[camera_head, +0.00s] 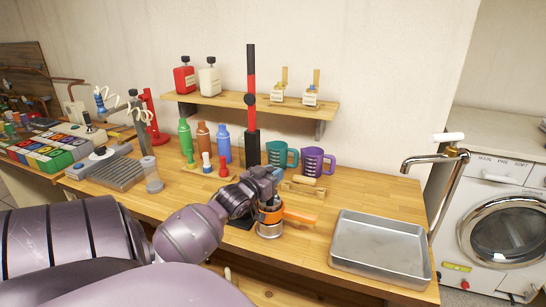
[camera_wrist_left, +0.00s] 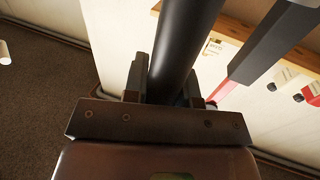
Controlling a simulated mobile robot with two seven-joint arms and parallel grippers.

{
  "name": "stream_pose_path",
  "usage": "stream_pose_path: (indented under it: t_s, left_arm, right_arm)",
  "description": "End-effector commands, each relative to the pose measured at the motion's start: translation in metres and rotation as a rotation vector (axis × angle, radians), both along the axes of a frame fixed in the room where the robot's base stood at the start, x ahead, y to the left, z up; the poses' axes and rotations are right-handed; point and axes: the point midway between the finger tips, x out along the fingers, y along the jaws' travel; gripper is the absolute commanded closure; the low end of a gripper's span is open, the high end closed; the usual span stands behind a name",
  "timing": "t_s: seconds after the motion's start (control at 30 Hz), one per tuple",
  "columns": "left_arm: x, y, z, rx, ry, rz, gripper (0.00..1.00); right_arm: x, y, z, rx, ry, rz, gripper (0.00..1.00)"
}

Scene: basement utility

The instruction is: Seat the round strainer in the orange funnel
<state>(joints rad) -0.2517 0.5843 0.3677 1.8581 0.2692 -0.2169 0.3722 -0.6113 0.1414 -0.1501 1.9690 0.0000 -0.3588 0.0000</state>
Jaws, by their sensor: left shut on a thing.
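My left gripper (camera_head: 264,184) is low over the bench, just above the orange funnel (camera_head: 270,216). The funnel sits at a short round grey vessel, with a flat orange part reaching right. In the left wrist view, the fingers (camera_wrist_left: 163,82) are shut on a thick dark cylinder (camera_wrist_left: 184,50), which looks like the round strainer's handle. The strainer's bowl cannot be made out; the gripper hides that area in the head view. Whether strainer and funnel touch cannot be told. My right gripper is not in view.
A red and black post (camera_head: 252,110) stands close behind the gripper. Bottles (camera_head: 204,135), a teal jug (camera_head: 280,154) and a purple jug (camera_head: 318,161) stand along the wall. A metal tray (camera_head: 380,247) lies to the right. Bare bench lies left of the gripper.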

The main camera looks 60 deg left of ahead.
Motion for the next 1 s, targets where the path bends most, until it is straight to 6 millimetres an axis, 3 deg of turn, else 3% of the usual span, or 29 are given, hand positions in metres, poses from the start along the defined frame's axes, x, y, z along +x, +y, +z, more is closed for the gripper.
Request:
stream_pose_path:
  t_s: [0.83, 0.87, 1.0]
  left_arm:
    - [0.000, 0.000, -0.021, 0.000, 0.000, 0.000, 1.00]
    - [0.000, 0.000, -0.021, 0.000, 0.000, 0.000, 0.73]
    - [0.000, 0.000, -0.020, 0.000, 0.000, 0.000, 0.52]
  right_arm:
    - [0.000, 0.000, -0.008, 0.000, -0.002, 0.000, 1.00]
    - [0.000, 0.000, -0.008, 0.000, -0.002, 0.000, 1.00]
    - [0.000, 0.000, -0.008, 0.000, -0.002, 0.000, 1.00]
